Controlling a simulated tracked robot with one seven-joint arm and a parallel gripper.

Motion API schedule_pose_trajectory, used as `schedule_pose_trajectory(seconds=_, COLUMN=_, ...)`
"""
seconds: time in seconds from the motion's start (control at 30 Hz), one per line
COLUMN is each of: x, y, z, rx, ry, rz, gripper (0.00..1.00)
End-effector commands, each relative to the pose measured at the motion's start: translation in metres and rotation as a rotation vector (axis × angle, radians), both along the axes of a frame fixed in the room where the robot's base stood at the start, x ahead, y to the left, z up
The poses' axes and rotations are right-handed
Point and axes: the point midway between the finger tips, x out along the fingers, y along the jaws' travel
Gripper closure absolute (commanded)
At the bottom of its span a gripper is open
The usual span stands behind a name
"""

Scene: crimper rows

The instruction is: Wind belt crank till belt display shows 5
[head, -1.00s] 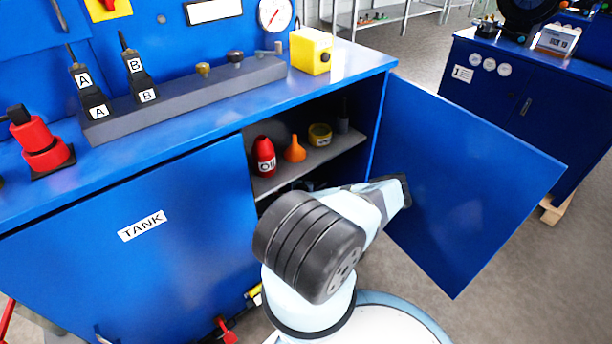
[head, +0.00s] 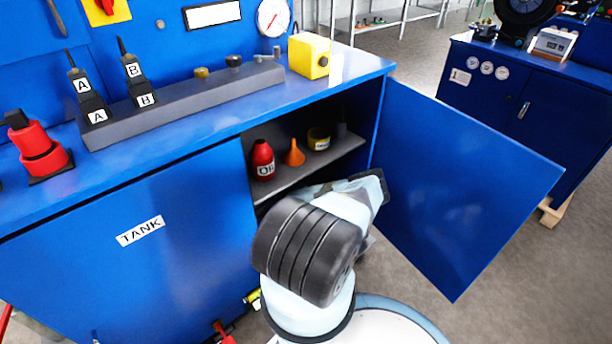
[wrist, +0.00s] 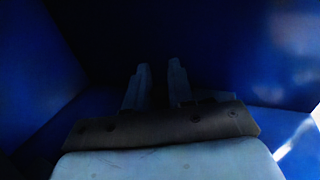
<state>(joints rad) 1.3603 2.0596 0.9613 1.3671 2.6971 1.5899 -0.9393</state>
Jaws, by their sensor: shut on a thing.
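My gripper (wrist: 160,72) shows in the wrist view with its two fingers reaching into a dark space between blue panels. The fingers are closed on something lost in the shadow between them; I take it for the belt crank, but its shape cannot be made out. In the head view my arm bends at the open cabinet, and its wrist hides the lower inside; the gripper itself is out of sight there. I cannot pick out the belt display or a number on it in either view.
The blue cabinet door (head: 460,190) stands open to the right of my arm. A red oil bottle (head: 263,160), an orange funnel (head: 294,153) and a yellow tin (head: 319,139) sit on the inner shelf. A second blue cabinet (head: 535,120) stands at right, with floor between.

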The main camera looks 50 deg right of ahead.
Motion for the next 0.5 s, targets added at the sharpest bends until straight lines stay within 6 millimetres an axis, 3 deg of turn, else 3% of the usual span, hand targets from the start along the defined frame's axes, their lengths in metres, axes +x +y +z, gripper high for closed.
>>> schedule_pose_trajectory(seconds=0.1, x=-0.0006, y=-0.0021, z=0.0014, rx=-0.003, ry=-0.001, rz=-0.003, gripper=1.00)
schedule_pose_trajectory(seconds=0.13, x=-0.0006, y=-0.0021, z=0.0014, rx=-0.003, ry=-0.001, rz=-0.003, gripper=0.75)
schedule_pose_trajectory(seconds=0.3, x=-0.0004, y=-0.0013, z=0.0009, rx=-0.002, ry=-0.001, rz=-0.001, gripper=0.59)
schedule_pose_trajectory(seconds=0.5, x=-0.0002, y=-0.0007, z=0.0004, rx=-0.001, ry=0.000, rz=0.000, gripper=0.56)
